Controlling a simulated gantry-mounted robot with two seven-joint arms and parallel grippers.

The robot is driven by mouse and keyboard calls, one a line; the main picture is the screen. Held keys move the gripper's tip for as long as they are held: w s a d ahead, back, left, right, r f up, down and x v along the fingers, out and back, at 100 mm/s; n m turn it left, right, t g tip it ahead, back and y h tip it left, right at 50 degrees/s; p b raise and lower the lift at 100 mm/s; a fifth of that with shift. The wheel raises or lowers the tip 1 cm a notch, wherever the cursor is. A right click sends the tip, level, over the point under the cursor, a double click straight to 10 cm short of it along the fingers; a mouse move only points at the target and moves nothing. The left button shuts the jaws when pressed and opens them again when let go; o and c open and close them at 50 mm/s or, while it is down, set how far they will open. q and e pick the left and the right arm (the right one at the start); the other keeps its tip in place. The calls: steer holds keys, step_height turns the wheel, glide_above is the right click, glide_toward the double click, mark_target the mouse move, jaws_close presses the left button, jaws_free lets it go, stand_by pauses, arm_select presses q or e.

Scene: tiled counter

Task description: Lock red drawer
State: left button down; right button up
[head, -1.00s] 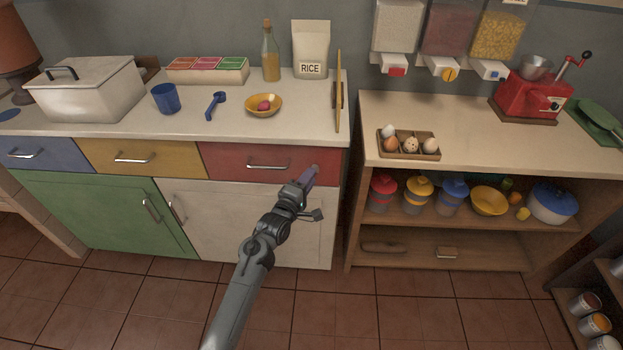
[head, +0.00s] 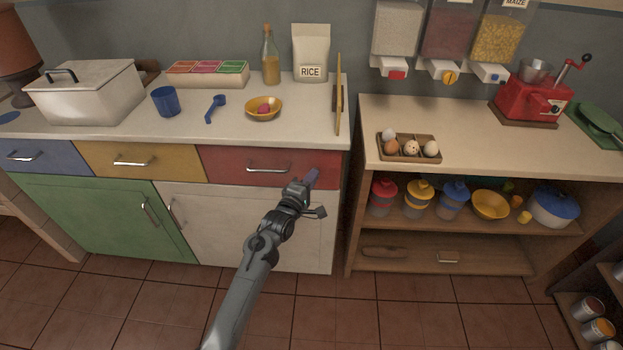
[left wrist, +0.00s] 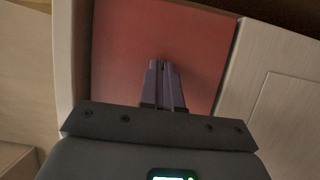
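The red drawer (head: 226,168) is at the right end of the drawer row under the left counter and looks pushed in. Its metal handle (head: 268,169) is left of my gripper. My left gripper (head: 313,175) is in front of the drawer's right part; its purple fingers lie side by side. In the left wrist view, the closed fingers (left wrist: 164,70) point at the red drawer front (left wrist: 128,40), with nothing visible between them. I cannot tell whether the tips touch it. No lock or key is clearly visible; the gripper may hide one. My right gripper is not in view.
A yellow drawer (head: 140,161) and a blue drawer (head: 40,157) are to the left. A white cabinet door (head: 225,225) is below. An open shelf unit (head: 350,240) stands to the right across a narrow gap. The floor in front is clear.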

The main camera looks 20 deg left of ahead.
arm_select(q)
steer(key=shift+w+d+r+m+g+y+p, duration=0.15)
steer(key=shift+m+g+y+p, duration=0.75)
steer(key=shift+m+p, duration=1.35)
steer(key=shift+s+d+r+m+g+y+p, duration=0.15)
steer(key=shift+m+g+y+p, duration=0.7)
steer(key=shift+m+p, duration=1.4)
steer(key=shift+w+d+r+m+g+y+p, duration=0.15)
steer(key=shift+m+g+y+p, duration=0.75)
steer(key=shift+m+p, duration=1.35)
steer(key=shift+y, duration=0.25)
steer(key=c, duration=1.4)
jaws_free()
steer(key=shift+o, duration=0.2)
